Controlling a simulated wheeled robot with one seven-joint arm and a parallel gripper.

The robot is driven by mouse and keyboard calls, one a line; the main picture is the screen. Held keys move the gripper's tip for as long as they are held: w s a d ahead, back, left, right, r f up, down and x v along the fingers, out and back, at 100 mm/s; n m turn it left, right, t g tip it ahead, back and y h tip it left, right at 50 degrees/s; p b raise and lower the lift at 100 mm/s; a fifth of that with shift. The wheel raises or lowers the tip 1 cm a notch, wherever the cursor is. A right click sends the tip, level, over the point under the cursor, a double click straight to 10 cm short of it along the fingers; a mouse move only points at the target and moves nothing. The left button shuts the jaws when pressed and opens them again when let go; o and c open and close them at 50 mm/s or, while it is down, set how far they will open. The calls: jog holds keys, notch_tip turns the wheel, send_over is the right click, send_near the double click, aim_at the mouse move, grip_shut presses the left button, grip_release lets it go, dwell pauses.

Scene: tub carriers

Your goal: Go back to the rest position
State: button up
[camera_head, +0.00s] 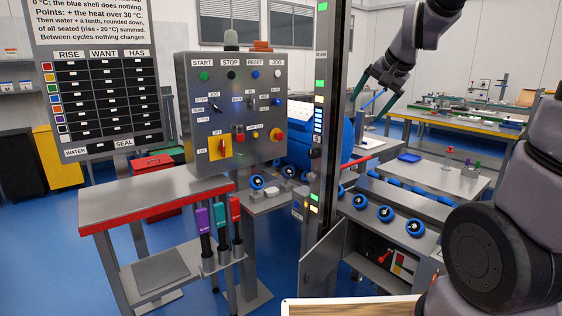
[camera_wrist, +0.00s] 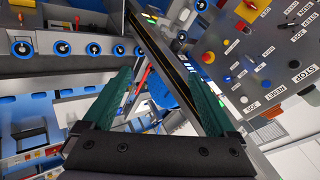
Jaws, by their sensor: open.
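My gripper (camera_head: 374,104) hangs at the upper right in the head view, in the air to the right of the tall dark post. Its dark green fingers point down and to the left. In the wrist view my gripper (camera_wrist: 158,74) has its two green fingers spread apart, open, with nothing held between them.
A control panel (camera_head: 232,110) with buttons stands left of the post (camera_head: 327,130). A red-edged bench (camera_head: 155,196) stands below it. A conveyor with blue-rimmed rollers (camera_head: 386,213) is at right, beside an open cabinet door (camera_head: 322,262). A board (camera_head: 98,98) hangs at left.

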jog(key=s+r+n, duration=0.1)
jog(key=s, duration=0.9)
jog(key=s+d+r+n, duration=0.1)
jog(key=s, duration=0.8)
jog(key=shift+s+d+r+n+g, duration=0.3)
jog(key=shift+s+n, duration=0.1)
